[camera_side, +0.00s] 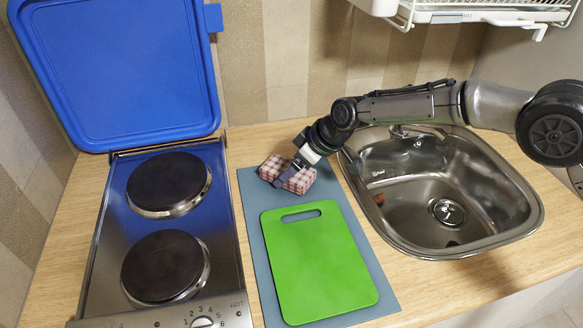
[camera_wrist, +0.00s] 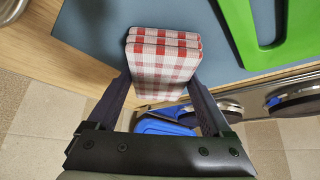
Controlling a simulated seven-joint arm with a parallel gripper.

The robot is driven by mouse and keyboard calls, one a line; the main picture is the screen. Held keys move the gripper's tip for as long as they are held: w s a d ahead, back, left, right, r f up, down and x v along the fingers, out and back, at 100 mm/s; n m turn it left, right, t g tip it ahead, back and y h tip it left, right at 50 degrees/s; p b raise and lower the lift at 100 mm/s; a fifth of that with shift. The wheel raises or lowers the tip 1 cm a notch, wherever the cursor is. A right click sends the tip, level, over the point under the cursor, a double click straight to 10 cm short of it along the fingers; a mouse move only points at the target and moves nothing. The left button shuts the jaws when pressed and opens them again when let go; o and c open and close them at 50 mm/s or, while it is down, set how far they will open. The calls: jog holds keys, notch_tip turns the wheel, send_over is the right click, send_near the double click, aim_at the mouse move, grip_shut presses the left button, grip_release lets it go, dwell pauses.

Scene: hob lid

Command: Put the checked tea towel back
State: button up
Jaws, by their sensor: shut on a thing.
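The red-and-white checked tea towel (camera_side: 298,180) is folded into a small block at the far end of the blue-grey mat (camera_side: 250,215). It also shows in the wrist view (camera_wrist: 162,65), between my two fingers. My gripper (camera_side: 288,172) is shut on the towel, one finger on each side. In the side view the fingers hide part of the towel. I cannot tell whether the towel touches the mat or is just above it.
A green cutting board (camera_side: 318,262) lies on the mat in front of the towel. The hob (camera_side: 165,235) is at left, its blue lid (camera_side: 120,70) raised. A steel sink (camera_side: 440,190) is at right. A white rack (camera_side: 480,12) hangs above.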

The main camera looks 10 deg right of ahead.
jog(key=shift+f, duration=0.1)
jog(key=o, duration=1)
jog(key=shift+c, duration=0.2)
jog(key=shift+s+d+r, duration=0.1)
jog(key=shift+r, duration=0.35)
jog(key=v, duration=1.1)
jog(key=shift+s+d+r, duration=0.1)
jog(key=shift+d, duration=0.05)
jog(key=s+d+r+m+h, duration=0.1)
jog(key=s+d+r, duration=0.2)
jog(key=s+d, duration=0.3)
jog(key=s+d+r+m, duration=0.2)
jog(key=s+d+r, duration=0.25)
jog(key=d, duration=0.35)
jog(key=s+d+r+m+h, duration=0.1)
jog(key=s+d+r, duration=0.2)
jog(key=s+d, duration=0.3)
jog(key=s+d+f+m+h, duration=0.1)
jog(key=s+d+f+m, duration=0.1)
jog(key=s+d, duration=0.3)
jog(key=s+d+f+m+t+h, duration=0.1)
jog(key=s+d+f+m, duration=0.2)
jog(key=s, duration=1.1)
jog(key=d+f, duration=0.1)
jog(key=d, duration=0.2)
jog(key=shift+s+h, duration=0.15)
jog(key=shift+h, duration=0.15)
